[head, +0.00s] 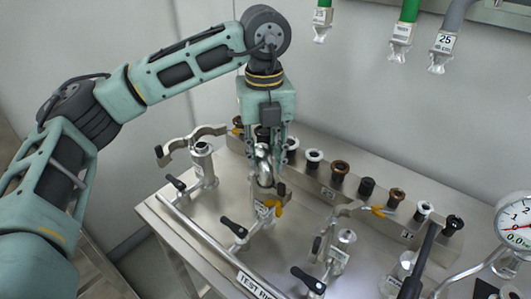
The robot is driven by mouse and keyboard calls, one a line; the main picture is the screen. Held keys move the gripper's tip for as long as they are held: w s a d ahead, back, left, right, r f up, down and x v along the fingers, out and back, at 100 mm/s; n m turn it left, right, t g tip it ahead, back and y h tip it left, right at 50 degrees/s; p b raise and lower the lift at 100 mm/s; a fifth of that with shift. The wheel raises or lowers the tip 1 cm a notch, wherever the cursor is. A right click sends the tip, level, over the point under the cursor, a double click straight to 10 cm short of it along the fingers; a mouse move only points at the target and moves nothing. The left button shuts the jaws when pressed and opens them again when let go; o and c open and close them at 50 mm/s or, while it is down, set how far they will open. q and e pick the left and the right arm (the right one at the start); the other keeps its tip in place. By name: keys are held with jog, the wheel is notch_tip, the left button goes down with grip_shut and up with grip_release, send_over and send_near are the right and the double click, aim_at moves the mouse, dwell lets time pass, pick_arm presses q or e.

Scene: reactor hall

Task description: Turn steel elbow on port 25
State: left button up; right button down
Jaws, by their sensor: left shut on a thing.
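A shiny steel elbow (263,172) stands on a port of the steel bench, in the middle of the head view. My left gripper (267,150) comes down on it from above and is shut on it. The fingers cover part of the elbow's upper end. My right gripper is not in view.
Open clamps stand on ports to the left (195,145) and right (338,235). Several black and brown caps fill a rear rack (385,212). Hoses, one labelled 25 (445,42), hang above. A gauge (515,222) stands right.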

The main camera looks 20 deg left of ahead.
pick_arm(q)
jog(key=shift+f+n, duration=0.1)
jog(key=shift+n, duration=0.5)
jog(key=shift+s+a+n+b, duration=0.15)
jog(key=shift+n+b, duration=0.25)
jog(key=shift+n, duration=0.4)
jog(key=shift+s+a+n+b, duration=0.15)
jog(key=shift+n+b, duration=0.2)
jog(key=shift+n, duration=0.95)
jog(key=shift+s+n, duration=0.1)
jog(key=shift+n, duration=0.4)
jog(key=o, duration=0.8)
